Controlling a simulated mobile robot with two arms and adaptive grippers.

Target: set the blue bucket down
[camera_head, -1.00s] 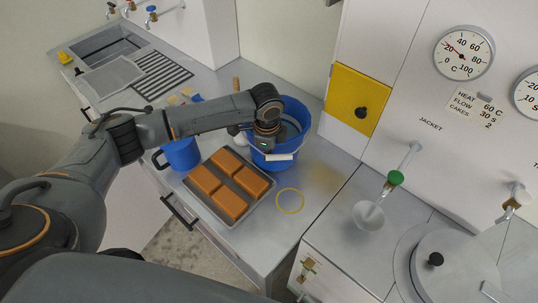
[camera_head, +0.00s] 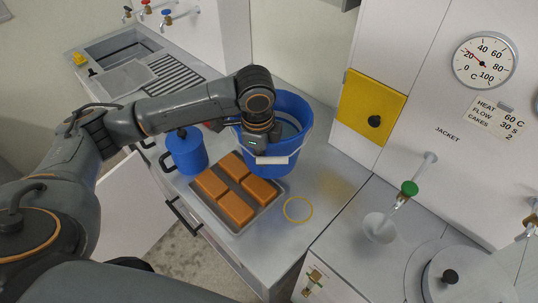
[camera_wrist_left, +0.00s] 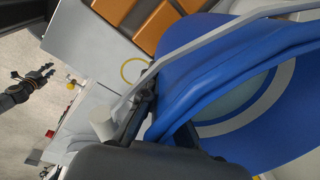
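The blue bucket (camera_head: 303,112) is over the steel counter, behind the cake tray; whether its base touches the counter is hidden. Its pale handle ends in a white grip (camera_head: 272,160) on the near side. In the left wrist view the bucket (camera_wrist_left: 210,75) fills the right side, and the gripper (camera_wrist_left: 142,108) is at the handle, fingers partly hidden. My right gripper (camera_wrist_left: 46,73) shows small at far left, apart from everything, fingers seemingly spread.
A tray (camera_head: 240,233) with orange cakes is close in front of the bucket. A blue jug (camera_head: 187,153) stands left. A yellow ring (camera_head: 298,209) lies on clear counter (camera_head: 325,180) to the right. A yellow hatch (camera_head: 371,103) and a green-handled tap (camera_head: 409,188) are farther right.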

